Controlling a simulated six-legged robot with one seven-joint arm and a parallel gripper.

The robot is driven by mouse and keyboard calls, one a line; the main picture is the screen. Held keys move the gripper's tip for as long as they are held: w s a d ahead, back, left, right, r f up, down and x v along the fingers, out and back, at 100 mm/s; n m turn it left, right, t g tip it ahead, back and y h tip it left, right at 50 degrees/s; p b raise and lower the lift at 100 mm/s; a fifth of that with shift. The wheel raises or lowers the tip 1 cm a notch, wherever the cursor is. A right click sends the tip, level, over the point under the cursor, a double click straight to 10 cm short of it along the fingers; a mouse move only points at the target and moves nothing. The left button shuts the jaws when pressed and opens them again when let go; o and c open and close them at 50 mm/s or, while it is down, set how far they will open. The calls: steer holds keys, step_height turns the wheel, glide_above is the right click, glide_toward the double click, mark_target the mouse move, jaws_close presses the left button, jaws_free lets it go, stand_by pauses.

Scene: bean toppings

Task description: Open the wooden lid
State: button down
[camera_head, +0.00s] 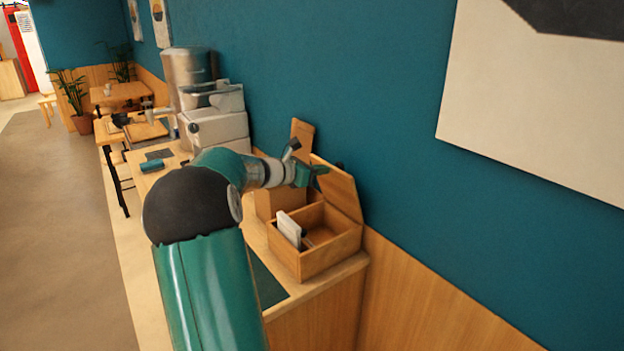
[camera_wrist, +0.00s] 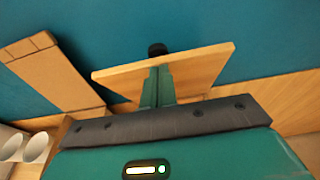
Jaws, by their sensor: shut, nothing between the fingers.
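The wooden lid (camera_head: 338,187) stands raised at the back of the wooden box (camera_head: 330,260), tilted up close to the blue wall. The box is open at the top, with a white item (camera_head: 289,229) inside at its left. My gripper (camera_head: 319,171) is shut and empty, at the upper left edge of the raised lid. In the wrist view my shut fingers (camera_wrist: 158,86) lie in front of the lid (camera_wrist: 205,68). I cannot tell whether they touch it. The lid's hinge is not clearly visible.
A second wooden box (camera_head: 267,203) with an upright board (camera_head: 302,136) stands just left of the open box. White and metal machines (camera_head: 215,125) stand farther along the counter. The wall (camera_head: 400,195) is close behind the lid. White cups (camera_wrist: 36,147) show at the wrist view's left.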

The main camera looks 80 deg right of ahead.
steer(key=shift+s+d+r, duration=0.2)
steer(key=shift+s+d, duration=0.1)
steer(key=shift+d, duration=0.05)
stand_by(0.3)
